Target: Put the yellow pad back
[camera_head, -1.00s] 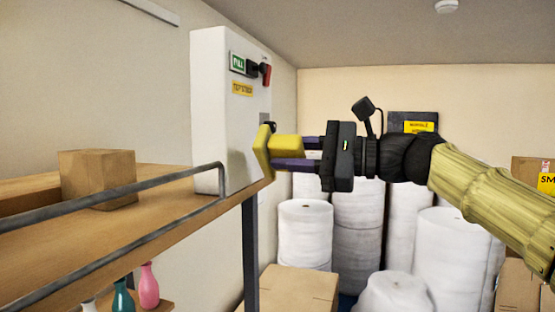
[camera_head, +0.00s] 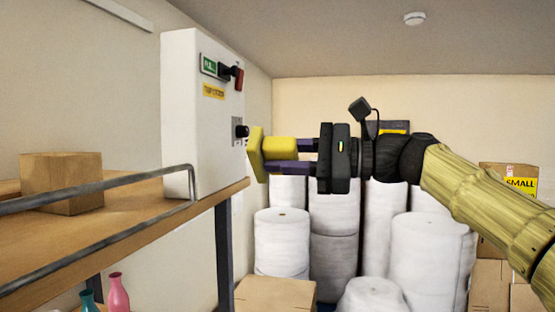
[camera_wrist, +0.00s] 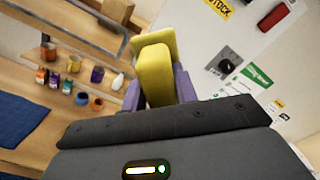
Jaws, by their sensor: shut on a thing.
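The yellow pad (camera_head: 256,153) is held between the purple fingers of my gripper (camera_head: 292,158), which is shut on it. It has a flat plate at its far end and a thicker block between the fingers; it also shows in the wrist view (camera_wrist: 155,72). The pad is just right of the white cabinet (camera_head: 190,110), level with a black knob (camera_head: 241,131) on the cabinet's right-hand face. In the head view a narrow gap shows between knob and pad.
The cabinet stands on a wooden shelf (camera_head: 120,232) with a grey rail (camera_head: 90,196) and a cardboard box (camera_head: 62,182). A red lever (camera_head: 238,80) sits above the knob. White rolls (camera_head: 282,240) and cartons (camera_head: 272,294) stand behind and below.

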